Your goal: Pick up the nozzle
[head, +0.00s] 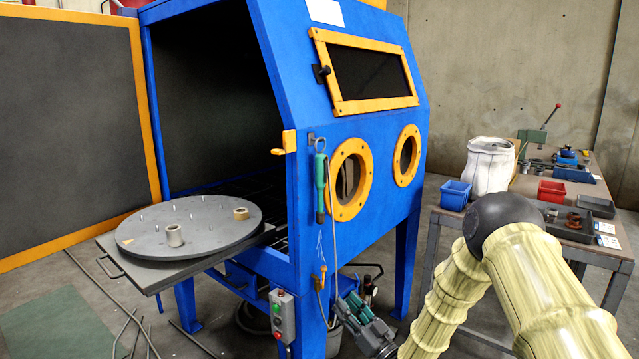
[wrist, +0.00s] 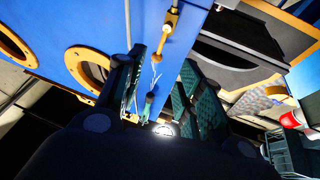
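The brass-coloured nozzle (head: 321,278) hangs low on the blue cabinet's front corner, below the green-handled tool. In the wrist view the nozzle (wrist: 171,22) appears upside down at the top centre, beyond my fingertips and against the blue panel. My gripper (head: 347,303) is to the right of the nozzle and a little lower in the head view. In the wrist view my gripper (wrist: 163,58) has its two green-padded fingers spread, with a gap between them and nothing held. The nozzle is apart from both fingers.
The blue cabinet (head: 300,235) stands directly beside my gripper. A green-handled tool (head: 320,185) hangs above the nozzle with a thin hose. A grey control box (head: 283,315) is below left. A round turntable (head: 190,227) extends left. A workbench (head: 480,222) stands right.

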